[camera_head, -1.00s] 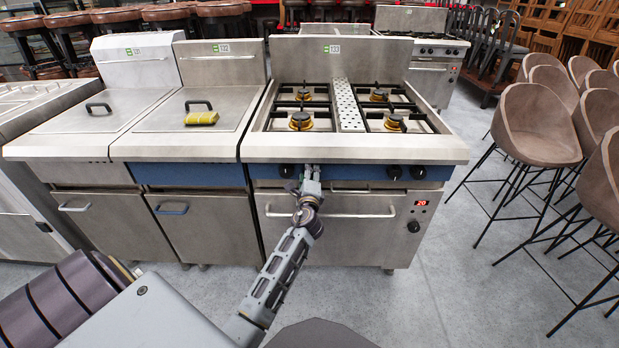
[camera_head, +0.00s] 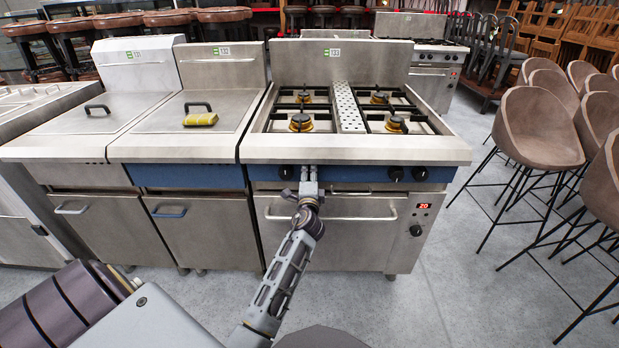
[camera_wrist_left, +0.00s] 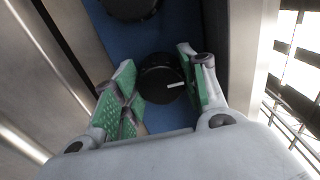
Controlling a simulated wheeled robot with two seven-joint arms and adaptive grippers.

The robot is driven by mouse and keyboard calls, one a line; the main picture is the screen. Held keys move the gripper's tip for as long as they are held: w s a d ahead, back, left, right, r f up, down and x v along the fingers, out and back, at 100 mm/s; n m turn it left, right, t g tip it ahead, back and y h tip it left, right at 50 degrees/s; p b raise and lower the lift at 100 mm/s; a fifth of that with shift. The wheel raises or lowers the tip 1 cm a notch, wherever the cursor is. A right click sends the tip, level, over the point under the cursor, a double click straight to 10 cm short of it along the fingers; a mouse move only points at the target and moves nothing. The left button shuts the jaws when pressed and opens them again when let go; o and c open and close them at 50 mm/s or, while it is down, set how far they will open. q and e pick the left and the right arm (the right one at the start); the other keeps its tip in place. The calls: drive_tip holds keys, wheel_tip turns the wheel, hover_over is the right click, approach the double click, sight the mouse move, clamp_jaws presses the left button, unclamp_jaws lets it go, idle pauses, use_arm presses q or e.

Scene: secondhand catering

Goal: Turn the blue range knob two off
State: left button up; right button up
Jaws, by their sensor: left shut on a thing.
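The range (camera_head: 440,152) stands ahead with a blue front strip that carries black knobs. My left gripper (camera_head: 309,176) is at this strip, right of the leftmost knob (camera_head: 286,172), and hides the second knob in the head view. In the left wrist view that black knob (camera_wrist_left: 160,80) with a white pointer line sits between the green pads of my left gripper (camera_wrist_left: 163,85), which is shut on it. The line points toward the right pad. Another black knob (camera_wrist_left: 130,5) is partly seen at the top. My right gripper is not in view.
Two more knobs (camera_head: 395,173) sit to the right on the strip. Below are the oven door handle (camera_head: 365,216) and a red display (camera_head: 424,205). Fryers with a yellow sponge-like item (camera_head: 201,119) stand at left. Brown stools (camera_head: 540,130) stand at right, with clear floor between.

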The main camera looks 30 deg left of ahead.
use_arm(q)
drive_tip(key=o, duration=1)
